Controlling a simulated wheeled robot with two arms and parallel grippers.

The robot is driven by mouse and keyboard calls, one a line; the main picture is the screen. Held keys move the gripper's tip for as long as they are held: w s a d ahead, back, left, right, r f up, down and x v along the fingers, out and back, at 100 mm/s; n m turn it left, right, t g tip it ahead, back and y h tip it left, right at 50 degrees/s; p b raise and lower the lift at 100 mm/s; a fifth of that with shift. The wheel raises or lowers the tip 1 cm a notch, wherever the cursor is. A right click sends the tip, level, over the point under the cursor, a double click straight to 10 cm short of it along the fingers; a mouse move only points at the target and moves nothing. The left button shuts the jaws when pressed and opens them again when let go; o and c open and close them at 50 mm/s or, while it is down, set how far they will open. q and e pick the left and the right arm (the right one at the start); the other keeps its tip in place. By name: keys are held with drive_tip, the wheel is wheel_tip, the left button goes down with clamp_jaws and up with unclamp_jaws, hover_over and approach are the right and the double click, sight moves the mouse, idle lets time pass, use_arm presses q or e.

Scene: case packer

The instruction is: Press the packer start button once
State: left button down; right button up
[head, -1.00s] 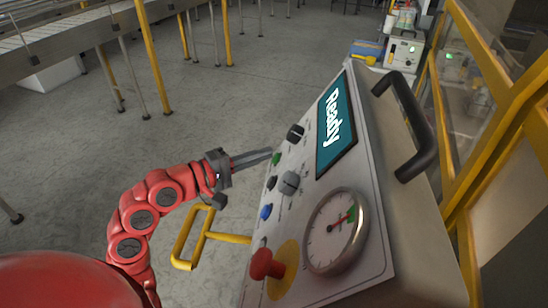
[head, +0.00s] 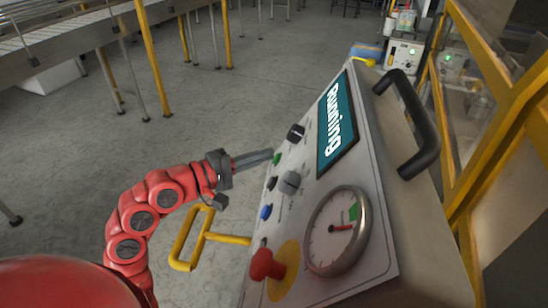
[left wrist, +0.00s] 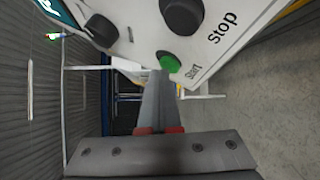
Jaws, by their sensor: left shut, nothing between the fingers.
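The green start button (head: 276,159) is on the left edge of the slanted control panel (head: 310,205). In the left wrist view the green button (left wrist: 168,62) has the label "Start" beside it. My left gripper (head: 270,154) is shut and empty, its fingertips right at the green button; I cannot tell whether they touch it. In the left wrist view the closed fingers (left wrist: 160,88) point at the button and end just below it. The panel's screen (head: 338,122) reads "Running". My right gripper is not in view.
The panel also carries black and grey knobs (head: 290,182), a blue button (head: 265,211), a red mushroom button (head: 266,264) on yellow and a gauge (head: 337,230). A black handle (head: 415,125) is at its right. A yellow rail (head: 185,240) stands below my left arm.

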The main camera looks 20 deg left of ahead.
use_arm(q)
drive_tip(key=shift+s+a+r+b, duration=0.15)
drive_tip(key=shift+a+r+b, duration=0.2)
drive_tip(key=shift+a+b, duration=0.25)
drive_tip(key=a+r+b, duration=0.1)
drive_tip(key=a+b, duration=0.1)
drive_tip(key=b, duration=0.1)
drive_tip(key=s+a+r+b, duration=0.1)
drive_tip(key=a, duration=0.1)
drive_tip(key=shift+r, duration=0.3)
drive_tip(key=shift+s, duration=0.1)
idle(0.6)
